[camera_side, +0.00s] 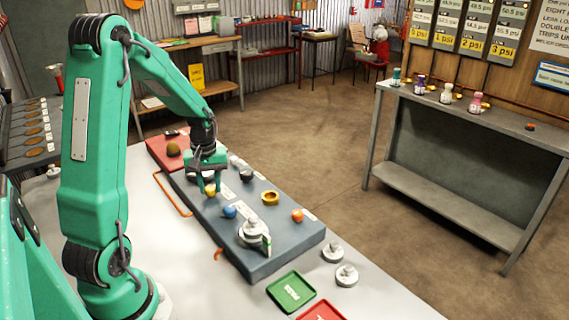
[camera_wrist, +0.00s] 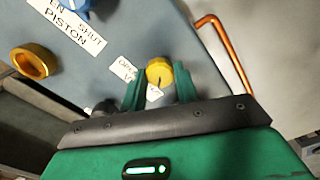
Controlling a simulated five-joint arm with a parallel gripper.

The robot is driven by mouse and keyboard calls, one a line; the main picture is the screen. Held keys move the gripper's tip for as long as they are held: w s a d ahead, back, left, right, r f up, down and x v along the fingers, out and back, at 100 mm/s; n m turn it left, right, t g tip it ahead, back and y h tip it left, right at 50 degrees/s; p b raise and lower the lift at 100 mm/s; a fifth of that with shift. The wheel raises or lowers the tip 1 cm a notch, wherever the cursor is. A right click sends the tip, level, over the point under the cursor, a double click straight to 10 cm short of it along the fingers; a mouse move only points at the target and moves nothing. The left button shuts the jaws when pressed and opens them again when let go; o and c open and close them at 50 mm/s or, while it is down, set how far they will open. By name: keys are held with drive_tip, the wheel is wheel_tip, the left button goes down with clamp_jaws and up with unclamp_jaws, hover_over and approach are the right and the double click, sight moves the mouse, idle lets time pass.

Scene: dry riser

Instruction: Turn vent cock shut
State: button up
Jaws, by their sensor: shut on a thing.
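My gripper (camera_side: 209,184) points down over the grey-blue panel (camera_side: 283,262) and is shut on a small yellow knob (camera_wrist: 159,71). In the wrist view its green fingers stand on either side of the knob, which has a dark line on its face. In the side view the yellow knob (camera_side: 210,191) shows just under the fingers. A white label (camera_wrist: 125,69) beside the knob is partly hidden; I read only part of "OPEN" on it. Whether this knob is the vent cock I cannot read from the label.
A blue knob (camera_side: 230,211), a brass ring-like knob (camera_side: 270,198), an orange knob (camera_side: 297,215) and a white round fitting (camera_side: 252,231) stand on the panel nearby. An orange bent rod (camera_wrist: 225,55) runs along the panel's edge. Green (camera_side: 291,292) and red (camera_side: 321,312) trays lie in front.

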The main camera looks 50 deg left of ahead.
sight(210, 187)
idle(0.3)
drive_tip(key=o, duration=1)
drive_tip(key=shift+c, duration=0.2)
drive_tip(key=shift+r, duration=0.1)
drive_tip(key=shift+r, duration=3.85)
